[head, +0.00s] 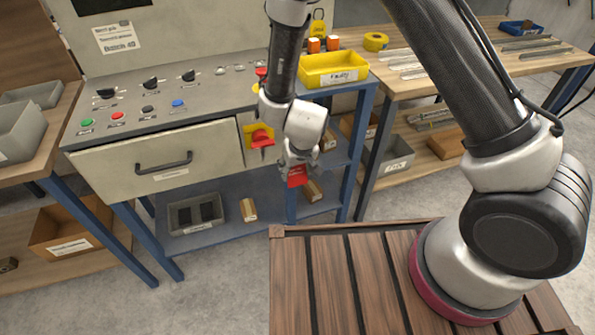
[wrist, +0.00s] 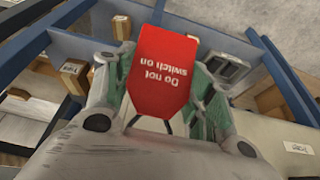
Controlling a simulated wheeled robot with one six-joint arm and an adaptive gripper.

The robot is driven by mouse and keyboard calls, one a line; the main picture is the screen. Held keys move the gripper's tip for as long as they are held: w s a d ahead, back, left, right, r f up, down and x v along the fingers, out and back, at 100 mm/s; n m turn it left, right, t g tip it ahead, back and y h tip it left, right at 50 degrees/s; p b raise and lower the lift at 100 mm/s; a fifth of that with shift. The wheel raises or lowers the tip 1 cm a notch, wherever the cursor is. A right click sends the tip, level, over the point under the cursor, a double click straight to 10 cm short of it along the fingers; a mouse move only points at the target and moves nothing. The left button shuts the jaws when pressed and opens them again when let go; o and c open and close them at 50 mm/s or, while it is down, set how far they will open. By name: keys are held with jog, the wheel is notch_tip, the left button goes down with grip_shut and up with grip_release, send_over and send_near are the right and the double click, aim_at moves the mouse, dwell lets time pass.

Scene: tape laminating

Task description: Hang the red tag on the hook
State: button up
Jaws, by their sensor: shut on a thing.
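The red tag (head: 297,178) is held in my gripper (head: 298,160), in front of the workbench's right part and above its lower shelf. In the wrist view the tag (wrist: 162,75) reads "Do not switch on", upside down in the picture. The fingers of my gripper (wrist: 160,92) are shut on it from both sides, at its lower part in that view. I cannot make out the hook in either view. A yellow plate with a red switch handle (head: 261,138) is on the bench front, just left of my gripper.
The control panel (head: 215,92) with knobs and buttons tops the bench, above a drawer (head: 160,160). A yellow bin (head: 333,69) stands at its right. The lower shelf (head: 270,205) holds a grey tray (head: 197,213) and wooden blocks. Floor shows in front of the bench.

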jog(key=shift+w+a+f, duration=0.25)
jog(key=shift+w, duration=0.55)
jog(key=shift+w+a+f, duration=0.2)
jog(key=shift+w+a, duration=0.05)
jog(key=shift+w, duration=0.6)
jog(key=shift+w+a+f, duration=0.25)
jog(key=shift+w, duration=0.55)
jog(key=o, duration=1)
